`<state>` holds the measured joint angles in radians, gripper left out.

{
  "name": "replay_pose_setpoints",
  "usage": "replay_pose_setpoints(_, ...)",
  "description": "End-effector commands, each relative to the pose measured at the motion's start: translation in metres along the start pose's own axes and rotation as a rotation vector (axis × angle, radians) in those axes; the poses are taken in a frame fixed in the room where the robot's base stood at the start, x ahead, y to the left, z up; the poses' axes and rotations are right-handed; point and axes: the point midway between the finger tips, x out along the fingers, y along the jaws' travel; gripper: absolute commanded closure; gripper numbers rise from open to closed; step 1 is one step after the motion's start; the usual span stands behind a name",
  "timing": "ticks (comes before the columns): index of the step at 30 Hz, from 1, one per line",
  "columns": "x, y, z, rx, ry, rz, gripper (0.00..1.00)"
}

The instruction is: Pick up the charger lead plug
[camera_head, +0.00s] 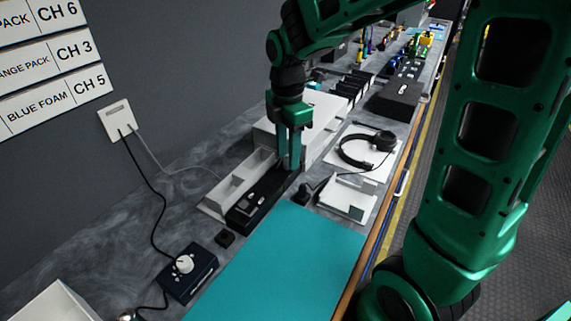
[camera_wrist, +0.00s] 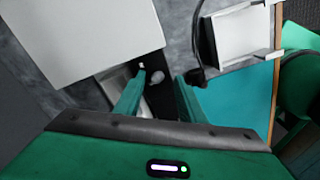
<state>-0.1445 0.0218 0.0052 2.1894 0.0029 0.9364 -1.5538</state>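My gripper (camera_head: 288,166) points down over the far end of a black charger strip (camera_head: 245,213). In the wrist view its two fingers (camera_wrist: 163,80) stand apart. A small grey rounded piece (camera_wrist: 155,77) shows between them above the dark strip, with a small white bit beside it; I cannot tell whether this is the plug. A black plug-like piece (camera_head: 303,192) with a black cable lies just right of the strip; it also shows in the wrist view (camera_wrist: 197,78), beside the right fingertip. I cannot tell which piece is the charger lead plug.
A white box (camera_head: 318,110) stands close behind my gripper, and a white tray (camera_head: 238,180) lies to the left. Headphones (camera_head: 365,148) and a white stand (camera_head: 350,195) are to the right. A teal mat (camera_head: 290,260) is bare in front. A wall socket (camera_head: 117,118) feeds two leads.

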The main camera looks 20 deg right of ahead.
Motion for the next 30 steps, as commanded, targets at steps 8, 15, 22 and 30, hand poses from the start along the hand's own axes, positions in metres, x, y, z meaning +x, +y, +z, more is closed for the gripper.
replay_pose_setpoints(8, 0.019, 0.0, 0.0, 0.001, 0.0, 0.0, 0.64)
replay_pose_setpoints(15, 0.019, 0.0, 0.0, 0.001, 0.0, 0.0, 0.83)
replay_pose_setpoints(22, 0.018, 0.0, 0.0, 0.001, 0.0, 0.0, 1.0)
replay_pose_setpoints(30, 0.011, 0.001, 0.0, 0.001, 0.0, 0.003, 1.0)
